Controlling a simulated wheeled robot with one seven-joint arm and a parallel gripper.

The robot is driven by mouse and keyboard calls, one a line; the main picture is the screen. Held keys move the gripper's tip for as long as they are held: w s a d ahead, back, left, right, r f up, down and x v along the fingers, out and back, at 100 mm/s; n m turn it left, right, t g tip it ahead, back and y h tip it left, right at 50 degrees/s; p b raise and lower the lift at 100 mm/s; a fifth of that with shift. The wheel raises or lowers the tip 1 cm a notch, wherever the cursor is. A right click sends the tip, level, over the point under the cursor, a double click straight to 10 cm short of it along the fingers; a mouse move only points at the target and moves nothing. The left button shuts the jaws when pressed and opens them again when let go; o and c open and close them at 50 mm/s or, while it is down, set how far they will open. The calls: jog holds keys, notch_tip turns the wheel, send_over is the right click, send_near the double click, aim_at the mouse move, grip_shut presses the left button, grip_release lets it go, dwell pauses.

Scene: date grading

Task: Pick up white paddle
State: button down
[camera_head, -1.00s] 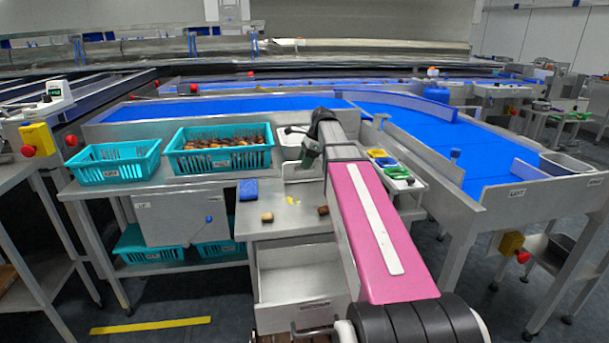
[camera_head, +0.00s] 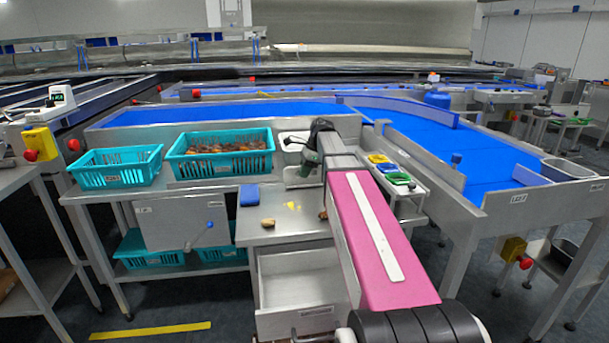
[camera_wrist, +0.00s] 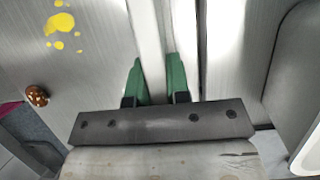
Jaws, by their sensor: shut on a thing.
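In the wrist view my gripper (camera_wrist: 155,68) has two green fingers closed on the sides of a narrow white strip, which I take to be the white paddle (camera_wrist: 147,30). The strip runs up out of the top of that view, so its far end is not seen. In the head view my gripper (camera_head: 308,165) is small, over the back of the steel table, and partly hidden by my own arm. The paddle cannot be made out there.
The steel table (camera_head: 285,232) holds a blue block (camera_head: 249,194), a brown piece (camera_head: 268,223) and yellow spots. Left stand teal baskets (camera_head: 120,179), one filled with dates (camera_head: 220,146). An open drawer (camera_head: 298,280) juts out in front. Blue conveyors (camera_head: 430,135) lie behind and right.

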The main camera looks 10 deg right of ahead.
jog(key=shift+r, duration=0.65)
notch_tip(320, 180, up, 3)
jog(key=shift+f, duration=0.2)
jog(key=s+a+r, duration=0.6)
jog(key=s+a, duration=0.1)
jog(key=a, duration=0.2)
jog(key=shift+s+r, duration=0.3)
jog(key=shift+r, duration=0.1)
